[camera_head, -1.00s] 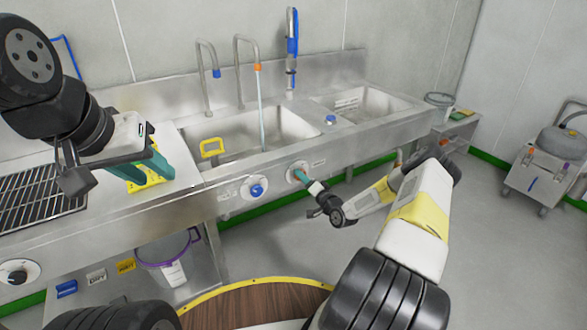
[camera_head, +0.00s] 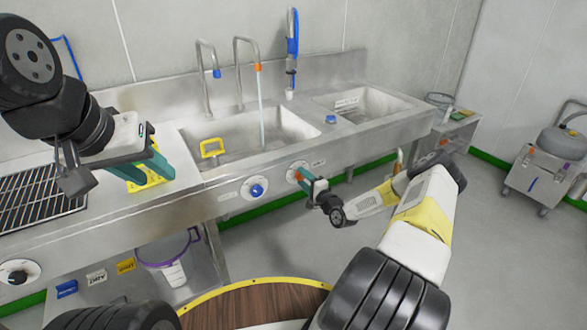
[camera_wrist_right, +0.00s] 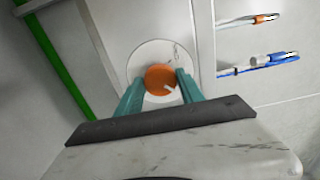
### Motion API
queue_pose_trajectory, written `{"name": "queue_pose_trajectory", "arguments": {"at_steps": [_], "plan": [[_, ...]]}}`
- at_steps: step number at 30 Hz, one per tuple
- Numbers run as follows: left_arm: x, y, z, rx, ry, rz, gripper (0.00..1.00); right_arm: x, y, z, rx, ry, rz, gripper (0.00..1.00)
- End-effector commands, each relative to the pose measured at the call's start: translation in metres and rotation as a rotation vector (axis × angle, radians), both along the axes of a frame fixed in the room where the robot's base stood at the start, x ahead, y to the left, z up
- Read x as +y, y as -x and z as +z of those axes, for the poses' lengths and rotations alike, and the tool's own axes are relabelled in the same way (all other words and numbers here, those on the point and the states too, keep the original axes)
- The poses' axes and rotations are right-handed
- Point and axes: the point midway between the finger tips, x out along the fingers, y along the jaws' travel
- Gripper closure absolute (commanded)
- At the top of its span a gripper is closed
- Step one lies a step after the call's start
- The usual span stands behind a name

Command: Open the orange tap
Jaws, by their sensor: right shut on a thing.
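The orange tap knob (camera_wrist_right: 160,78) sits on a round white plate (camera_wrist_right: 148,58) on the sink's front panel. My right gripper (camera_wrist_right: 160,88) is shut on the knob, with a teal finger on each side of it. In the head view my right gripper (camera_head: 302,176) reaches the front panel, and a bit of the orange knob (camera_head: 296,168) shows between the fingers. The orange-banded spout (camera_head: 257,67) has a pale stream of water (camera_head: 262,118) falling into the basin. My left gripper (camera_head: 145,170) hangs above the left worktop, its teal fingers apart with a yellow thing near them.
A blue knob (camera_head: 256,190) is on the same panel, left of the orange one. A blue-banded spout (camera_head: 216,74) stands beside the orange one. A yellow-handled thing (camera_head: 212,148) is at the basin's left. A bucket (camera_head: 170,255) sits below.

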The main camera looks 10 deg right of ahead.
Motion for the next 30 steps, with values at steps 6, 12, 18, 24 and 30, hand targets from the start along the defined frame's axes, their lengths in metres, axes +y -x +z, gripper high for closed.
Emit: {"name": "queue_pose_trajectory", "arguments": {"at_steps": [6, 12, 18, 24, 30], "plan": [[0.000, 0.000, 0.000, 0.000, 0.000, 0.000, 0.64, -0.001, 0.001, -0.002, 0.007, -0.007, -0.001, 0.96], [0.000, 0.000, 0.000, 0.000, 0.000, 0.000, 0.64, -0.001, 0.001, -0.002, 0.007, -0.007, -0.002, 0.96], [0.000, 0.000, 0.000, 0.000, 0.000, 0.000, 0.64, -0.001, 0.001, -0.001, 0.006, -0.006, -0.001, 0.33], [0.000, 0.000, 0.000, 0.000, 0.000, 0.000, 0.64, 0.000, 0.000, -0.001, 0.004, -0.006, -0.001, 0.33], [0.000, 0.000, 0.000, 0.000, 0.000, 0.000, 0.64, -0.007, 0.016, -0.001, 0.005, -0.007, -0.002, 0.33]]}}
